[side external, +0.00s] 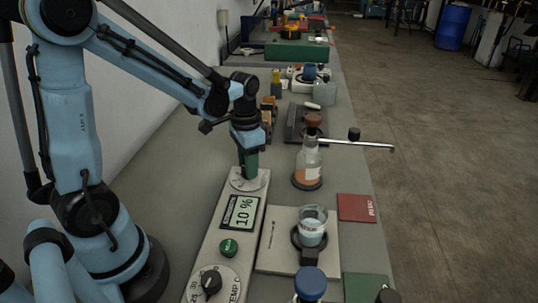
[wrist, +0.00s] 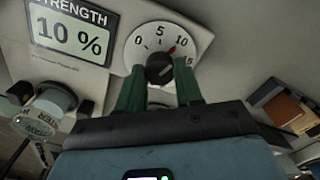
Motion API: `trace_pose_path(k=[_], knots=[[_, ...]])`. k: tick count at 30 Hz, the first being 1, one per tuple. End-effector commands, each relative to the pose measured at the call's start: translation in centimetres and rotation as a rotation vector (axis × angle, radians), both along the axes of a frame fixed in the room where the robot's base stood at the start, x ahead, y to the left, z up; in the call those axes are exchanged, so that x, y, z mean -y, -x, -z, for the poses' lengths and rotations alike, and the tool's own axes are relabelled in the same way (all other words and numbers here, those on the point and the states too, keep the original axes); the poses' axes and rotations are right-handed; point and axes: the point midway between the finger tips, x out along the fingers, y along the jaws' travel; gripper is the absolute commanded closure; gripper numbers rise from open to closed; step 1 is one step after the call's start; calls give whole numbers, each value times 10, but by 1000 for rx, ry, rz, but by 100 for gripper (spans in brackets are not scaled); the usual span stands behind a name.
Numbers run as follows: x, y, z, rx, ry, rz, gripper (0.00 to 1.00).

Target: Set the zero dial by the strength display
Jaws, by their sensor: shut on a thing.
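The dial (wrist: 147,40) has a white face marked 0, 5, 10 and 15, with a dark knob (wrist: 159,69) in its middle. A red pointer sits close to the 10. My gripper (wrist: 159,75) has its green fingers on either side of the knob and is shut on it. In the side view, my gripper (side external: 249,176) points down onto the dial (side external: 237,184) at the panel's far end and hides the knob. The strength display (side external: 240,213) reads 10 %, as it does in the wrist view (wrist: 68,34).
The panel also has a green button (side external: 229,247) and a black TEMP knob (side external: 211,282). To its right are a beaker (side external: 313,232) on a pale plate, an orange-bottomed bottle (side external: 307,165) and a red card (side external: 357,208). The bench left of the panel is clear.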

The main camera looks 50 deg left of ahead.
Motion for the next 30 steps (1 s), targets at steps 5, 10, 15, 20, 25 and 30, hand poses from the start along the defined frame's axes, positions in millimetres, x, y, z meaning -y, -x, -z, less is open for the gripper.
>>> trace_pose_path(k=[5,10,15,20,25,30], knots=[[0,1,0,-1,1,2,95],[0,1,0,-1,1,1,95],[0,0,0,-1,1,1,40],[0,0,0,0,0,0,39],[0,0,-1,0,0,0,39],[0,0,-13,0,0,0,39]])
